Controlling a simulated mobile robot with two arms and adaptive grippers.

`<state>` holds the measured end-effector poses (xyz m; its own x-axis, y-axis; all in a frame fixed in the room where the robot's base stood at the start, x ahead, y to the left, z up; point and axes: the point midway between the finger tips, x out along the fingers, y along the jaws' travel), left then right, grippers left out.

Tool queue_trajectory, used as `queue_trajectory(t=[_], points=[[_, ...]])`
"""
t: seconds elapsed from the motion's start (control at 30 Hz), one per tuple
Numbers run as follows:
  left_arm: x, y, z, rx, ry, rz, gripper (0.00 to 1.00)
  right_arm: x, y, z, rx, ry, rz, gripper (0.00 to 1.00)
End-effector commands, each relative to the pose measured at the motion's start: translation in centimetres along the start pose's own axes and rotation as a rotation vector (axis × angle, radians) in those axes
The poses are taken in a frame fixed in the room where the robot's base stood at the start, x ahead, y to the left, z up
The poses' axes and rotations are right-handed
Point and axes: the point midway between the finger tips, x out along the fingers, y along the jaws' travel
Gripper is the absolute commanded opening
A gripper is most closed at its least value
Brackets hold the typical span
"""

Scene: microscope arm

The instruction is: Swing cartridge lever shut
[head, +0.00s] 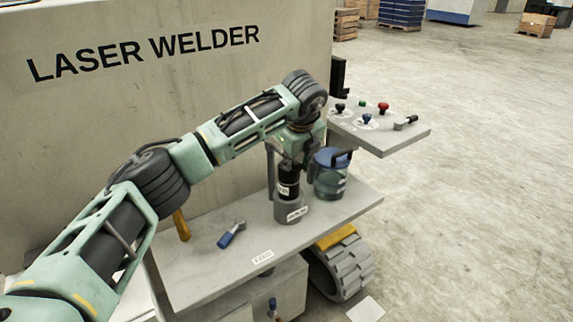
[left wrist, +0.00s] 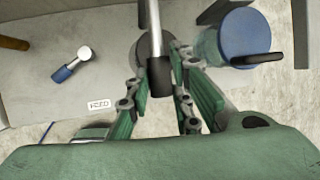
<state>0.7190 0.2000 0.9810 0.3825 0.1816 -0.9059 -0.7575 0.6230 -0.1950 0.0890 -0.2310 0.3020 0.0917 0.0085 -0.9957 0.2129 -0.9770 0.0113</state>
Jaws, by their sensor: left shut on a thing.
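My left gripper (left wrist: 160,78) is shut on a grey rod with a dark grip, which looks like the cartridge lever (left wrist: 153,22). In the head view, my left gripper (head: 291,158) is above a black labelled cartridge (head: 288,189) that stands upright in a grey round holder (head: 291,212). A slim grey upright bar (head: 270,170) rises at the holder's left side. My wrist hides where it meets the gripper, so I cannot tell how the lever joins the holder. My right gripper is out of view.
A blue-lidded jar (head: 330,178) stands close on the right of the holder. A blue-handled tool (head: 231,235) lies on the grey bench (head: 215,275) at left, near a FEED label. A shelf with coloured knobs (head: 395,143) is behind right. The bench front is clear.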

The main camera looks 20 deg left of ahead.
Motion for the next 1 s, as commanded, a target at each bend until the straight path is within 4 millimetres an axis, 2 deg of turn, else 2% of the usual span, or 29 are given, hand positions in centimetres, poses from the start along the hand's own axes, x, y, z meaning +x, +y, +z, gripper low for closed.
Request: queue_trajectory(t=[0.2,0.63,0.67,0.87,1.0], points=[[0.07,-0.68,0.02,-0.043,-0.010,0.015,0.00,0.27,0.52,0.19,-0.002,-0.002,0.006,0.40],[0.07,-0.80,0.05,-0.053,-0.012,0.018,0.00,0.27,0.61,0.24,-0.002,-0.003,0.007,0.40],[0.07,-0.80,0.05,-0.053,-0.012,0.018,0.21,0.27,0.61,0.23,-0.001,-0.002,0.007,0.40],[0.09,-0.77,0.02,-0.051,-0.012,0.018,0.39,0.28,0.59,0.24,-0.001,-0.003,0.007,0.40],[0.12,-0.75,-0.01,-0.050,-0.011,0.019,0.39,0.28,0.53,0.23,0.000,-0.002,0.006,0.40]])
